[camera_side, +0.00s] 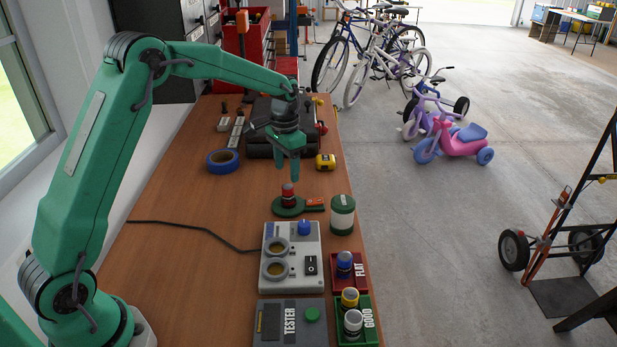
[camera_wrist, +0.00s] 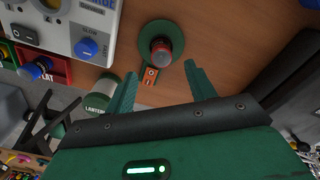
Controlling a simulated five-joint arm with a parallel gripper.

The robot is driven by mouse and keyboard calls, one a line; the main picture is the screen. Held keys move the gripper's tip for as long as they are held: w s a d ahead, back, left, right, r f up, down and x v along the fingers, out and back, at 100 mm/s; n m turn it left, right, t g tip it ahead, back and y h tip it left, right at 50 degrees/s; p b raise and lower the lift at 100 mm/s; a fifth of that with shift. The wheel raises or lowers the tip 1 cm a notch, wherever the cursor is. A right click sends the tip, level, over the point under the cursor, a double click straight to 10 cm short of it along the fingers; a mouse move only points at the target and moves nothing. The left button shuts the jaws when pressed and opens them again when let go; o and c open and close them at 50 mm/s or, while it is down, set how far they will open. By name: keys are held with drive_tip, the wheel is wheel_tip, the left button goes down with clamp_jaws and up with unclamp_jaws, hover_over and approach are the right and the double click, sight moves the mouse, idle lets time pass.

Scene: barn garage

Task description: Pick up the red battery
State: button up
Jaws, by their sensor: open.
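The red battery (camera_side: 288,191) stands upright on a round green base (camera_side: 286,211) near the middle of the bench. In the wrist view the red battery (camera_wrist: 162,50) shows from above on the green disc (camera_wrist: 148,34), with an orange label beside it. My gripper (camera_side: 288,168) is above the battery, fingers pointing down, open and empty. In the wrist view the two green fingers of my gripper (camera_wrist: 160,70) are spread, with the battery beyond their tips and roughly between them.
A grey box (camera_side: 290,281) with two round wells stands nearer the camera. Beside it are a green-and-white lantern (camera_side: 342,217), a red FLAT tray (camera_side: 361,274) with a blue battery, a green GOOD tray (camera_side: 370,339) with yellow and white batteries, and a tester (camera_side: 271,342). Blue tape (camera_side: 223,161) lies behind left.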

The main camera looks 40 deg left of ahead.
sight(288, 186)
drive_tip(key=shift+w+a+f, duration=0.1)
drive_tip(key=shift+w+f, duration=0.05)
drive_tip(key=shift+f, duration=4.05)
drive_tip(key=c, duration=1.1)
drive_tip(key=shift+c, duration=0.2)
drive_tip(key=shift+r, duration=0.2)
